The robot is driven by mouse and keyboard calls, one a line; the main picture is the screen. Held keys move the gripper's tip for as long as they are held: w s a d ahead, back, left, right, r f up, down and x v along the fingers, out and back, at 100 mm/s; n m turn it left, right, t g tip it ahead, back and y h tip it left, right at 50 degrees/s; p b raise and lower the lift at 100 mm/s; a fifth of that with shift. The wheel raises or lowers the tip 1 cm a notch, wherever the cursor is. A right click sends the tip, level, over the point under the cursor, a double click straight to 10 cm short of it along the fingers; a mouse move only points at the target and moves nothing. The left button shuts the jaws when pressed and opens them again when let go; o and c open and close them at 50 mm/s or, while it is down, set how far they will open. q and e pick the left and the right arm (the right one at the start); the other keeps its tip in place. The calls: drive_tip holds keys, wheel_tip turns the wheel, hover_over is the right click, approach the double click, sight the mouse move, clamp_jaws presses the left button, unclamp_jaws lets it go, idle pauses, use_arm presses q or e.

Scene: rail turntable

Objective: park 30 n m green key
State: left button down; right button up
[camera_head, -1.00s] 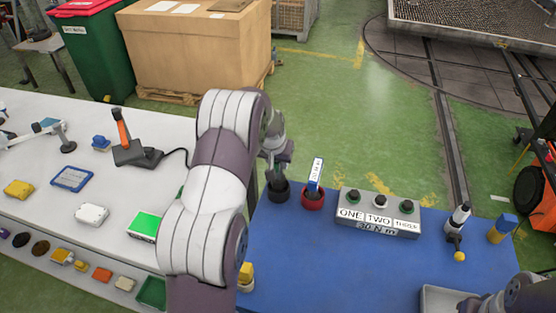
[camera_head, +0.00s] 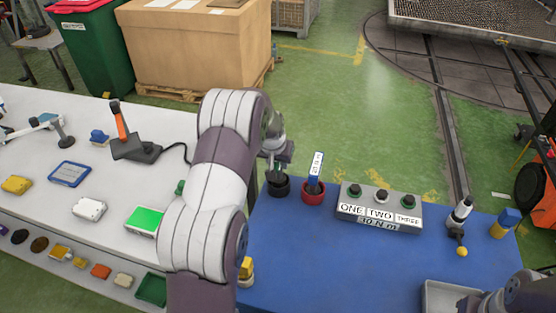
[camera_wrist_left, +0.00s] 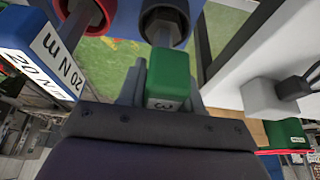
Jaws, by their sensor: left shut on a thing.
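My left gripper (camera_head: 277,165) is shut on the green key (camera_wrist_left: 168,75), whose head shows between the fingers in the left wrist view. The key's lower end points at the black cup (camera_head: 279,187), which shows just past it in the wrist view (camera_wrist_left: 165,18). I cannot tell how far the key sits in the cup. A blue key (camera_head: 316,168) marked 20 N m stands in the red cup (camera_head: 313,196) to the right. The grey panel (camera_head: 379,208) reads ONE TWO THREE and 30 N m. Part of my right arm shows at bottom right, its gripper out of view.
The cups and panel stand on the blue table (camera_head: 320,260). A small lever with a yellow knob (camera_head: 461,251) and a blue-and-yellow block (camera_head: 504,223) are at its right, a grey tray (camera_head: 432,296) at its front. The white table (camera_head: 100,180) at left holds several small objects.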

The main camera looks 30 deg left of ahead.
use_arm(q)
drive_tip(key=shift+f+b, duration=0.65)
drive_tip(key=shift+f, duration=0.35)
drive_tip(key=c, duration=0.7)
unclamp_jaws()
drive_tip(key=b+v, duration=0.1)
drive_tip(key=v, duration=1.1)
drive_tip(key=shift+s+d+r, duration=0.1)
drive_tip(key=shift+s+r, duration=0.1)
drive_tip(key=shift+r, duration=0.1)
